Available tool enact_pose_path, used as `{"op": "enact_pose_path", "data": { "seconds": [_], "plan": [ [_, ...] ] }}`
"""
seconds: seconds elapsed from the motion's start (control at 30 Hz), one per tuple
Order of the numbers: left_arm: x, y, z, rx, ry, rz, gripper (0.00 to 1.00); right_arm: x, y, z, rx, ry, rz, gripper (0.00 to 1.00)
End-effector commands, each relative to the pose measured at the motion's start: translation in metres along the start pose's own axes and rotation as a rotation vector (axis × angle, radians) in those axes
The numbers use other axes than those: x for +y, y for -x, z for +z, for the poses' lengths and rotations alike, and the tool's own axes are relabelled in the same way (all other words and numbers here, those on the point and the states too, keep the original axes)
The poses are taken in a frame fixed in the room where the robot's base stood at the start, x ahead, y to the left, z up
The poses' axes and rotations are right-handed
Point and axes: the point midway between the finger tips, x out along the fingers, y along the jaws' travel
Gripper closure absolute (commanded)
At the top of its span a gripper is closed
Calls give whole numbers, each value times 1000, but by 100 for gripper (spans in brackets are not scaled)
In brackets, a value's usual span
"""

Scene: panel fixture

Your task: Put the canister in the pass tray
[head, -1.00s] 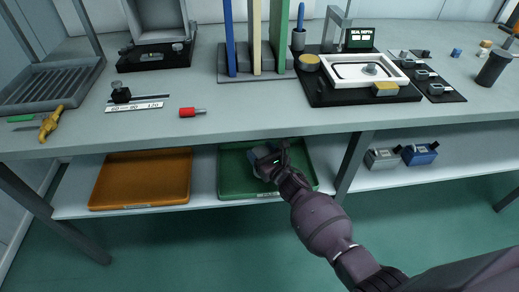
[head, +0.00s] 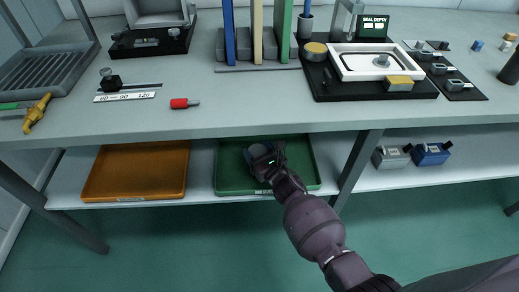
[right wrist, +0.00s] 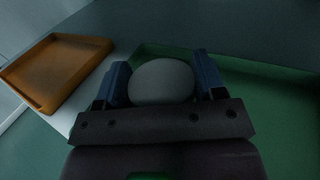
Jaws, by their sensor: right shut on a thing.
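The canister (right wrist: 161,82) is a rounded grey thing between the two blue fingers of my right gripper (right wrist: 160,72) in the right wrist view. My right gripper is shut on it. In the head view my right gripper (head: 256,156) is over the green tray (head: 228,180) on the lower shelf, under the bench top. I take this green tray for the pass tray; its front label is too small to read surely. The gripper hides most of the canister there, and I cannot tell whether it touches the tray floor. My left gripper is not in view.
An orange tray (head: 137,170) stands left of the green one; it also shows in the right wrist view (right wrist: 55,72). The bench top (head: 300,112) overhangs the shelf. A table leg (head: 359,160) and small grey (head: 390,158) and blue (head: 430,154) boxes are to the right.

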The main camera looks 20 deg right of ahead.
Motion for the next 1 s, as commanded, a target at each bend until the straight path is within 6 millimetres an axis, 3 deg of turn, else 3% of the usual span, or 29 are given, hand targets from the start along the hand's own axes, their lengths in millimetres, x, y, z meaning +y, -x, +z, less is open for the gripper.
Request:
{"op": "enact_pose_path", "data": {
  "seconds": [0.33,0.37,0.5,0.9,1.0],
  "plan": [
    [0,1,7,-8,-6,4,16,0,0,-6,1,-1,0,81],
    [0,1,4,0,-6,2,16,0,0,-5,1,0,0,32],
    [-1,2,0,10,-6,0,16,0,0,-3,-1,0,0,11],
    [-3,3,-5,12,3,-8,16,0,-1,5,-5,1,0,11],
    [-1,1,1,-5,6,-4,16,-4,2,1,-1,1,1,11]
  ]
}}
